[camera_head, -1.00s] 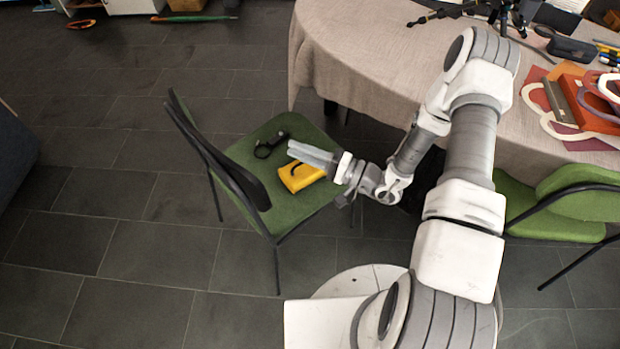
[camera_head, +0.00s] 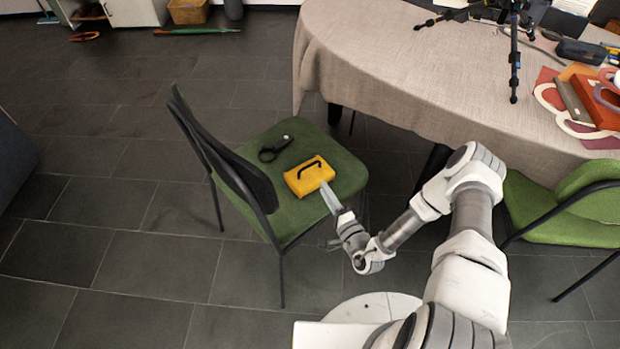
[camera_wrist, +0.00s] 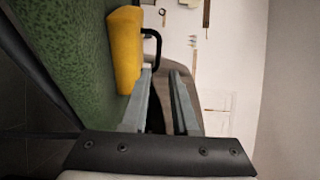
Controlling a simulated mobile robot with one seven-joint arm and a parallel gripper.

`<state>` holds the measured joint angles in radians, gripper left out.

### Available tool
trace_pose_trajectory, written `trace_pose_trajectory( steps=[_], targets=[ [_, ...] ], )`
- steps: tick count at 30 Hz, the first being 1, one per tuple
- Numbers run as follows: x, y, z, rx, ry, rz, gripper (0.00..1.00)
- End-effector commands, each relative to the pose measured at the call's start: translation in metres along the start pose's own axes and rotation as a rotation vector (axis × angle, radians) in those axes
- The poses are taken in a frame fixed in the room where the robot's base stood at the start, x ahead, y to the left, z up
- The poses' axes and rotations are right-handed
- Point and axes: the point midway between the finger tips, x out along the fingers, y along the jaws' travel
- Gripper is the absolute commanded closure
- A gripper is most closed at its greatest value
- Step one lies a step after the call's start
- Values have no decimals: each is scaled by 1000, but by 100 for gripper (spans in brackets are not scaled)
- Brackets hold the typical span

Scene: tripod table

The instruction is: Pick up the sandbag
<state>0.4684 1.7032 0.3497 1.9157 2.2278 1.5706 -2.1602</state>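The sandbag (camera_head: 301,183) is a yellow bag with a black handle, lying on the green seat of a chair (camera_head: 338,158). In the wrist view the sandbag (camera_wrist: 125,48) is at the upper left, its black handle sticking out to the right. My gripper (camera_head: 327,186) is at the near right side of the sandbag, pointing up-left towards it. In the wrist view my gripper (camera_wrist: 161,71) has its two fingers apart with an empty gap; the handle shows just beyond the tips. I cannot tell whether a fingertip touches the bag.
A small black object (camera_head: 274,149) lies on the seat behind the sandbag. The black chair back (camera_head: 222,160) rises on the left. A cloth-covered table (camera_head: 400,75) stands behind and right, with a black tripod (camera_head: 514,50) on it. Another green chair (camera_head: 560,205) is at right.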

Motion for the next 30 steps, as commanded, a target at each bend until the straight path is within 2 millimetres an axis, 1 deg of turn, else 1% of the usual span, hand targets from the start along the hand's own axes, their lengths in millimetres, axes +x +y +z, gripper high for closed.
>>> trace_pose_trajectory(
  steps=[1,3,7,9,14,20,24,27,30],
  targets=[
    [12,3,1,-1,-2,-3,73],
    [27,3,0,-3,-2,-3,73],
    [49,2,1,-1,-2,-2,73],
    [56,2,1,1,-2,-1,73],
    [65,2,0,1,-2,0,73],
    [93,7,-1,0,-1,-2,73],
    [109,5,0,1,-2,0,73],
    [114,4,0,2,-2,2,73],
    [114,3,0,2,-2,3,73]
  ],
)
